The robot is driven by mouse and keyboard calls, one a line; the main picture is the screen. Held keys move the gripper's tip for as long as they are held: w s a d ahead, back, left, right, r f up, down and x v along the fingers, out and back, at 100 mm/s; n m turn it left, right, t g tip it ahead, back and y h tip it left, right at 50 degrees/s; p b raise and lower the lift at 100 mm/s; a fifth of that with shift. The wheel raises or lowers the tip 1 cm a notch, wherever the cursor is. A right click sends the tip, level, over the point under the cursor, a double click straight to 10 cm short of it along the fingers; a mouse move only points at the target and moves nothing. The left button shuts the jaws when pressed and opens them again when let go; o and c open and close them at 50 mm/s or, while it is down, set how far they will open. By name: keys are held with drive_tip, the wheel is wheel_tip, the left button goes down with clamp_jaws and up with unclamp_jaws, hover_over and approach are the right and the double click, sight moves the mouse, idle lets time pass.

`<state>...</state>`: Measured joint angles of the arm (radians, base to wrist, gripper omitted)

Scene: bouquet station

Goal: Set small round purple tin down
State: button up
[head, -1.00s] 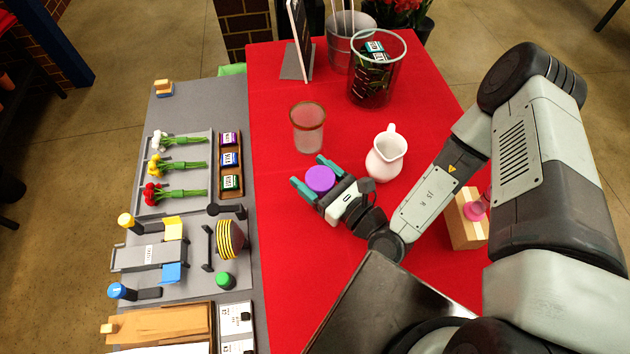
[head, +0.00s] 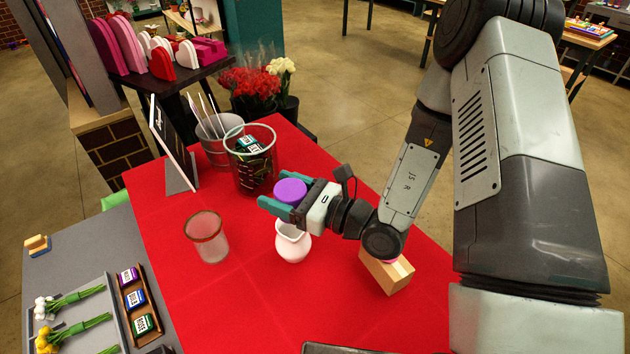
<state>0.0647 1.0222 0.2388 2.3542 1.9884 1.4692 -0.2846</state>
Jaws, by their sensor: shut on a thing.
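The small round purple tin (head: 290,190) is held between the teal fingers of my gripper (head: 283,195). My gripper is shut on it. The tin shows its purple round top, and it appears raised above the red table (head: 265,310). In the picture it stands just above the white pitcher (head: 292,243), whose upper part is partly hidden by my gripper. I cannot tell the exact height of the tin over the table.
A wooden block (head: 388,272) sits to the right. The red table's front is clear.

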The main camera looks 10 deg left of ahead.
drive_tip(key=w+d+r+m+t+h, duration=0.15)
drive_tip(key=w+d+r, duration=0.25)
drive_tip(key=w+d, duration=0.4)
drive_tip(key=w+a+f+m+t+h, duration=0.1)
drive_tip(key=w+a+f+t, duration=0.15)
drive_tip(key=w, duration=0.45)
drive_tip(key=w+a+f+m+t+h, duration=0.1)
drive_tip(key=w+a+f, duration=0.1)
drive_tip(key=w+f, duration=0.3)
drive_tip(key=w+a+f+m+t+h, duration=0.1)
drive_tip(key=w+a+f+m+t, duration=0.15)
drive_tip(key=w, duration=0.55)
drive_tip(key=shift+n, duration=0.3)
drive_tip(key=f, duration=0.6)
drive_tip(key=shift+w+d+f, duration=0.15)
drive_tip(key=shift+d+f, duration=0.1)
drive_tip(key=shift+f, duration=2.05)
drive_tip(key=o, duration=1.1)
drive_tip(key=shift+f, duration=0.15)
